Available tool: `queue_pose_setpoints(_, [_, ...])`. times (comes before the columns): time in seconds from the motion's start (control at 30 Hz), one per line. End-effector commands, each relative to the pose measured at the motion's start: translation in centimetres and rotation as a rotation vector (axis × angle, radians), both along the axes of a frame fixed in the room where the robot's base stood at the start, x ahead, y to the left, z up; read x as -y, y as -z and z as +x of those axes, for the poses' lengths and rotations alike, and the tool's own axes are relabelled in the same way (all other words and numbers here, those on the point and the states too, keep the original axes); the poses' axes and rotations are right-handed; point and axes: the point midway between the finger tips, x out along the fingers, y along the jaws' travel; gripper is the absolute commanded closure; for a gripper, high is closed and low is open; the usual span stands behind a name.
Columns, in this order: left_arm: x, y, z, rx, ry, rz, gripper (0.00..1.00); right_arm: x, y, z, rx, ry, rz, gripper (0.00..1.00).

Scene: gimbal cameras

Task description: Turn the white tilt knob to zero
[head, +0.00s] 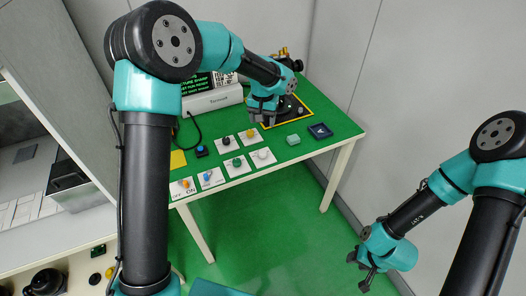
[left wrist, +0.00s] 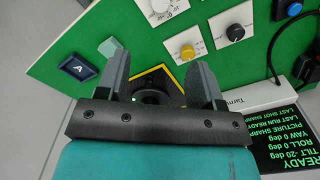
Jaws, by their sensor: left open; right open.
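The white tilt knob (head: 263,155) sits on its white plate near the front right of the green table's panel. It also shows at the top edge of the left wrist view (left wrist: 160,5), partly cut off. My left gripper (head: 264,115) is open, over the yellow-edged black pad behind the knobs and apart from the white knob. Its two fingers (left wrist: 160,85) have a dark device (left wrist: 152,97) in view between them. The screen (left wrist: 287,140) reads tilt -20 deg, roll 0 and yaw 0. My right gripper (head: 366,270) is open and empty, low at the right.
Yellow (head: 250,134), black (head: 226,140), green (head: 237,162) and blue (head: 207,176) knobs stand close by on plates. An orange on/off knob (head: 186,184) is at the left. A pale green block (head: 293,139) and dark blue tile (head: 320,131) lie right of the white knob.

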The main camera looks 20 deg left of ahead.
Motion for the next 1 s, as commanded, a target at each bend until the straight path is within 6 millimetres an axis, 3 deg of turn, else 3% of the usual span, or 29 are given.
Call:
queue_pose_setpoints(0.8, [0.0,13.3,-0.1,-0.005,-0.001,0.0,0.39,0.0,0.0,0.0,0.0,0.0,0.0,0.57])
queue_pose_setpoints(1.0, [0.0,15.8,-0.1,-0.003,0.001,0.0,0.39,0.0,0.0,0.0,0.0,0.0,0.0,0.57])
